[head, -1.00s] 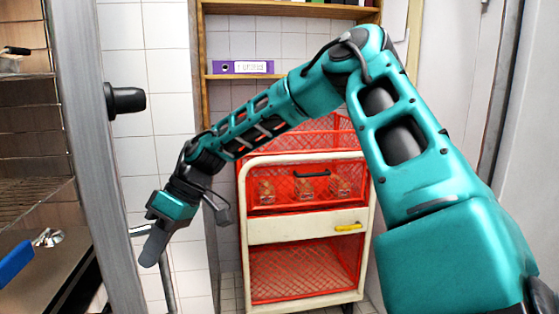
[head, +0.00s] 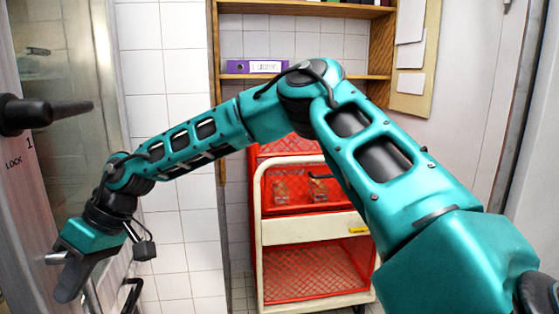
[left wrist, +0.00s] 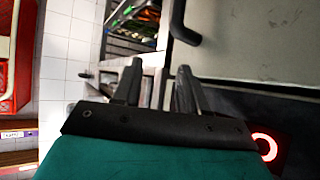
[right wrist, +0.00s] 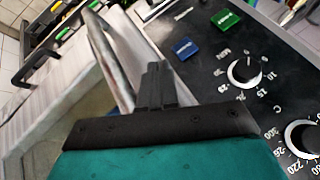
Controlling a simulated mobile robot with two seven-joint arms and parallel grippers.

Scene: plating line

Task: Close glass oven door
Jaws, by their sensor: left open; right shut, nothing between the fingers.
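The glass oven door (head: 65,130) stands at the left edge of the head view, its outer face towards me. Its black lever handle (head: 45,112) sticks out beside a "LOCK 1" label. Racks show only faintly through the pane. I cannot tell whether a gap is left at the frame. My right gripper (head: 65,285) is shut and empty, low in front of the door; I cannot tell if it touches. In the right wrist view the shut fingers (right wrist: 155,80) are near a pale metal edge. My left gripper (left wrist: 155,82) is open and empty, outside the head view.
A dark control panel (right wrist: 225,95) with knobs lies close right of the fingers in the right wrist view. A red-and-cream trolley (head: 310,226) stands ahead by the tiled wall. Wooden shelves with a purple binder (head: 255,67) are behind it.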

